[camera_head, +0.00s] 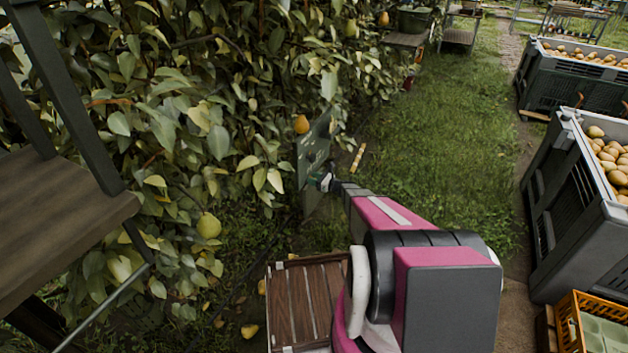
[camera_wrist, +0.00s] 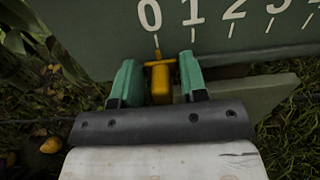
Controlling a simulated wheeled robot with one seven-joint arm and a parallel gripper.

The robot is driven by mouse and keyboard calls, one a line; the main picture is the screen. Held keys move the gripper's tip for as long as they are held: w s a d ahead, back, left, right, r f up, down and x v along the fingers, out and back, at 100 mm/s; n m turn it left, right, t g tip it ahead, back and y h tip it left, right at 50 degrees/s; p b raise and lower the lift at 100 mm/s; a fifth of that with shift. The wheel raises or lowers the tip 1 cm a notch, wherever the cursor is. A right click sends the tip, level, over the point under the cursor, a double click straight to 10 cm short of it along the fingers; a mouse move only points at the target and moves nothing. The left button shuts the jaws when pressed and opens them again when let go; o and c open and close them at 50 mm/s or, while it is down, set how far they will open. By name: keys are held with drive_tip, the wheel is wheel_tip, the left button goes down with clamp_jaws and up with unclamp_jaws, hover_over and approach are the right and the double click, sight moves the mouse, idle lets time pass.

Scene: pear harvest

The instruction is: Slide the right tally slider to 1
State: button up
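A grey-green tally board (camera_head: 312,150) stands upright at the edge of the foliage. In the wrist view its face (camera_wrist: 100,30) carries a white scale with 0, 1, 2 and 3 running left to right. The yellow tally slider (camera_wrist: 160,82) has its pointer under the 0 mark. My gripper (camera_wrist: 158,80) has its two green fingers on either side of the slider, close to it. Whether they press on it, I cannot tell. In the head view my gripper (camera_head: 322,178) is at the board and the slider cannot be made out.
Dense pear foliage (camera_head: 200,90) with a few pears borders the board on the left. A wooden slatted crate (camera_head: 300,300) lies below, by my arm. Grey bins of pears (camera_head: 570,200) stand along the right. Grass (camera_head: 430,120) between them is open.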

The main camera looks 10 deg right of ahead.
clamp_jaws()
drive_tip(key=w+d, duration=0.2)
drive_tip(key=shift+w, duration=0.35)
drive_tip(key=shift+o, duration=1.2)
unclamp_jaws()
drive_tip(key=shift+d, duration=0.1)
drive_tip(key=v, duration=1)
drive_tip(key=shift+s+d, duration=0.25)
drive_tip(key=shift+d, duration=0.05)
